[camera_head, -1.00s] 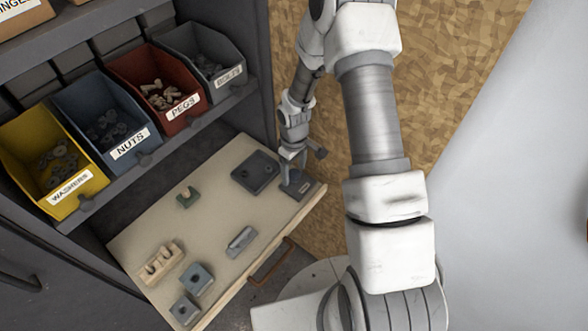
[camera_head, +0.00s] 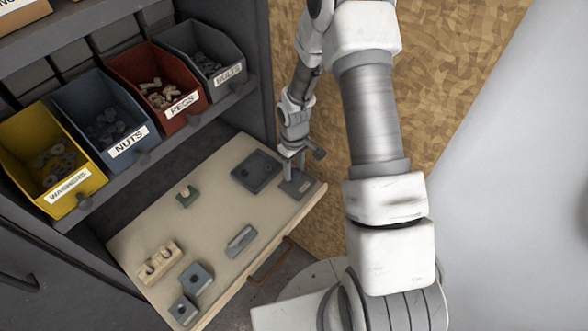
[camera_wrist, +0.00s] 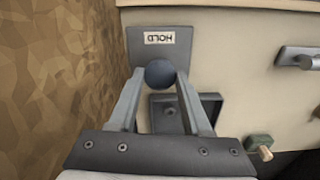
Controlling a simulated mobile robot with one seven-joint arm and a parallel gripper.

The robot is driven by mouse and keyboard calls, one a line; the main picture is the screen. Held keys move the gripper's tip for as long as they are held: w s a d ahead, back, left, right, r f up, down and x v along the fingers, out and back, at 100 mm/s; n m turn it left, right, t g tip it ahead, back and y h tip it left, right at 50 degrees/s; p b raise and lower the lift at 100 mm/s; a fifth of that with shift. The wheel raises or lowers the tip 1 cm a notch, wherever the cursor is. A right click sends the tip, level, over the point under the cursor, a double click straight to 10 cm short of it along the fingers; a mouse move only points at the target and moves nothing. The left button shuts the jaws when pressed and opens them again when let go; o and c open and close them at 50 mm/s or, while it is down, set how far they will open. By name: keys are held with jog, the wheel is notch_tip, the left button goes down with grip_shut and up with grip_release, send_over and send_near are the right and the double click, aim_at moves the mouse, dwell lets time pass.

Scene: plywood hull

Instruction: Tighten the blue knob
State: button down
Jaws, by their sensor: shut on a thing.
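The blue knob (camera_wrist: 160,73) is a dark, round ball shape in the wrist view. It sits between the two fingertips of my gripper (camera_wrist: 160,76), which is shut on it. The knob is at the edge of a grey plate (camera_wrist: 160,50) with a label reading HOLD, upside down in this view. In the head view the grey plate (camera_head: 300,184) lies at the right end of the wooden board, and my gripper (camera_head: 294,172) points down over it. I cannot make out the knob in the head view, as my gripper covers that spot.
A dark square tray (camera_head: 256,171) lies close to the plate. A green block (camera_head: 187,196), a grey bar (camera_head: 240,241), a wooden block (camera_head: 159,262) and grey blocks are farther along the board. Labelled bins stand behind, and a patterned wall (camera_head: 440,90) is at the right.

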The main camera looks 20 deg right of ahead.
jog(key=m+b, duration=0.2)
jog(key=m, duration=0.3)
jog(key=shift+f+b, duration=0.1)
jog(key=shift+b, duration=0.25)
jog(key=m+b, duration=0.1)
jog(key=m, duration=0.4)
jog(key=shift+m+b, duration=0.3)
jog(key=m, duration=0.7)
jog(key=m+p, duration=0.1)
jog(key=m, duration=0.3)
jog(key=shift+r+p, duration=0.25)
jog(key=shift+p, duration=0.05)
jog(key=m+p, duration=0.2)
jog(key=m, duration=0.3)
jog(key=m+p, duration=0.3)
jog(key=m, duration=0.2)
jog(key=shift+r+m, duration=0.1)
jog(key=shift+m, duration=0.3)
jog(key=m+p, duration=0.4)
jog(key=m, duration=0.2)
jog(key=shift+w, duration=0.1)
jog(key=m+p, duration=0.2)
jog(key=m, duration=0.3)
jog(key=shift+p, duration=0.3)
jog(key=shift+w, duration=0.1)
